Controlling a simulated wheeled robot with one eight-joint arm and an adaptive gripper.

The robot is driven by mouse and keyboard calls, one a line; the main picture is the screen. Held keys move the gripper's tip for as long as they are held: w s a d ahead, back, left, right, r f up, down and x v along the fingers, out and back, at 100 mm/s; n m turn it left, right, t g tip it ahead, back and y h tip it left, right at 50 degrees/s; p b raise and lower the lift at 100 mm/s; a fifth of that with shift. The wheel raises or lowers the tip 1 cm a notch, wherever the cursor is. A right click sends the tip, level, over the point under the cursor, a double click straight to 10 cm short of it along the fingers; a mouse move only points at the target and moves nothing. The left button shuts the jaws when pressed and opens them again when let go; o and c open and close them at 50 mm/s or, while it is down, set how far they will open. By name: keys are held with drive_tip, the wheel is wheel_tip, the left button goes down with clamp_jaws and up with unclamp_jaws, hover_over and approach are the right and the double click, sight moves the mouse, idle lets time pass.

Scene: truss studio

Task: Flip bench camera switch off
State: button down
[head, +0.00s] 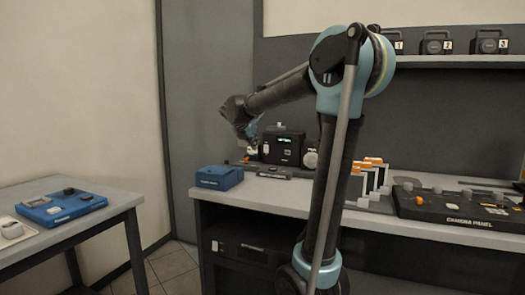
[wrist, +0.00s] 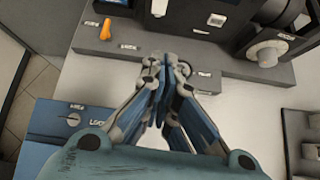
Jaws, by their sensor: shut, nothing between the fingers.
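My gripper (head: 248,146) is at the left side of a black device (head: 283,145) at the back of the bench in the head view. In the wrist view my gripper (wrist: 164,62) has its fingers together, empty, over the front edge of a grey base plate (wrist: 130,40). On this plate are an orange lever (wrist: 106,29) at the left and a white piece (wrist: 158,8) farther back. A small light square (wrist: 215,19) lies to the right. The labels are too blurred to read, so I cannot tell which part is the camera switch, nor whether the fingers touch anything.
A blue box (head: 219,178) stands on the bench's left end; it also shows below the plate in the wrist view (wrist: 65,125). A pale round knob (wrist: 267,53) sticks out at the right. A camera panel (head: 455,210) and several upright cards stand farther right. A side table (head: 125,200) is at left.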

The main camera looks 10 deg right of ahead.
drive_tip(key=shift+w+a+r+n, duration=0.1)
drive_tip(key=shift+w+r+n, duration=0.05)
drive_tip(key=shift+w, duration=0.25)
drive_tip(key=shift+w+a+r+n, duration=0.1)
drive_tip(key=shift+w+r+n, duration=0.05)
drive_tip(key=shift+w, duration=0.25)
approach(266, 153)
drive_tip(key=f, duration=0.1)
drive_tip(key=s+f, duration=0.1)
drive_tip(key=shift+a+f, duration=0.25)
drive_tip(key=shift+f, duration=0.15)
drive_tip(key=w, duration=0.1)
drive_tip(key=w+d, duration=0.1)
drive_tip(key=shift+w+d, duration=0.3)
drive_tip(key=shift+w, duration=0.1)
drive_tip(key=shift+w+d, duration=0.3)
drive_tip(key=shift+w, duration=0.25)
drive_tip(key=shift+a, duration=0.15)
